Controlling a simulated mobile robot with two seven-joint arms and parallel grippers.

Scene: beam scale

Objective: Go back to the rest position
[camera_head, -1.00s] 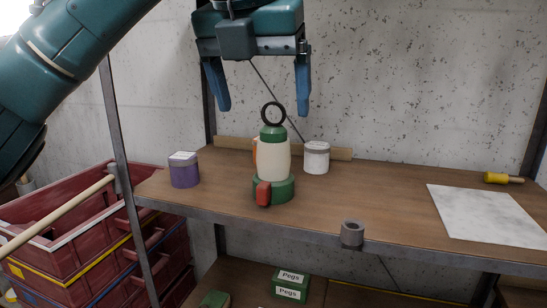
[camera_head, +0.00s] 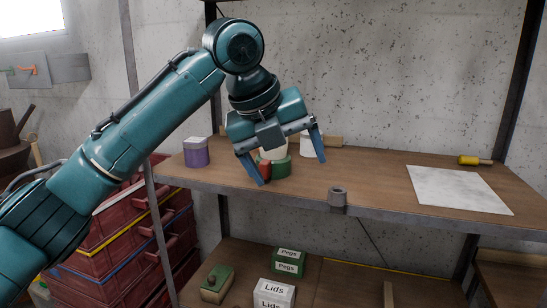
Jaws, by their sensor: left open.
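My left gripper (camera_head: 291,168) is open, with its blue fingers spread and pointing down. It hangs in front of the green and cream lantern-like object (camera_head: 281,167) on the wooden shelf (camera_head: 370,176). The gripper hides most of that object; its green base and red part (camera_head: 264,169) show between the fingers. I see nothing held in the gripper. My right gripper is not in view.
A purple jar (camera_head: 197,155) stands to the left and a white jar (camera_head: 308,147) behind the gripper. A pale sheet (camera_head: 458,189) and a yellow-handled tool (camera_head: 473,160) lie right. Boxes sit below; red crates are lower left.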

